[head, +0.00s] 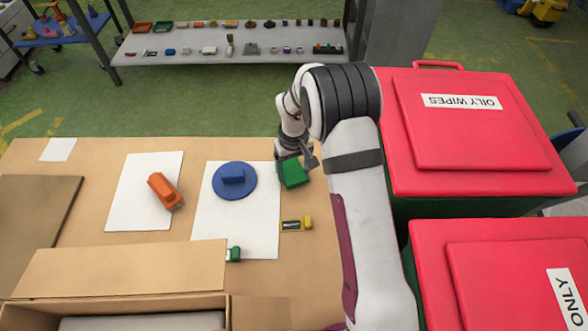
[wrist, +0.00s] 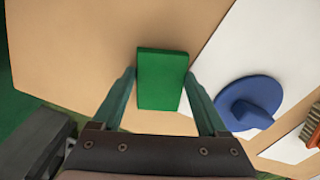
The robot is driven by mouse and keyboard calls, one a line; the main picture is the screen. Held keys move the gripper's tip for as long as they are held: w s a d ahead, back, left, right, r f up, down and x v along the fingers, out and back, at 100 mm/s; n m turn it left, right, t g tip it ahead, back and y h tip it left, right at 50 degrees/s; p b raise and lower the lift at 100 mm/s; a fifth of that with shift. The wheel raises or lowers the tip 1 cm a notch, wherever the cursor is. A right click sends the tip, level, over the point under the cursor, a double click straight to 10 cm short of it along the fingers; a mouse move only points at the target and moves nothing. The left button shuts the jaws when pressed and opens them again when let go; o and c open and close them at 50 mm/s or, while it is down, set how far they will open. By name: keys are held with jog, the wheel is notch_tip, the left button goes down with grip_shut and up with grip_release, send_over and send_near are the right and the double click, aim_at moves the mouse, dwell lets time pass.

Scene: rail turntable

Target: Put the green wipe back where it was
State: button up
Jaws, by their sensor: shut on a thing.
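The green wipe (head: 295,174) is a flat green block on the table, just right of the white sheet with the blue disc. My gripper (head: 291,161) is over its far side. In the wrist view the wipe (wrist: 162,68) lies between the two fingers of my gripper (wrist: 160,76), one along each side. My gripper is shut on it. Whether the wipe touches the table or is slightly raised is hard to tell.
A blue disc with a handle (head: 233,190) lies on a white sheet (head: 235,240). An orange toy truck (head: 164,190) lies on another sheet. Red-lidded bins (head: 470,165) stand right.

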jog(key=shift+f, duration=0.3)
jog(key=o, duration=1.1)
jog(key=shift+f, duration=0.1)
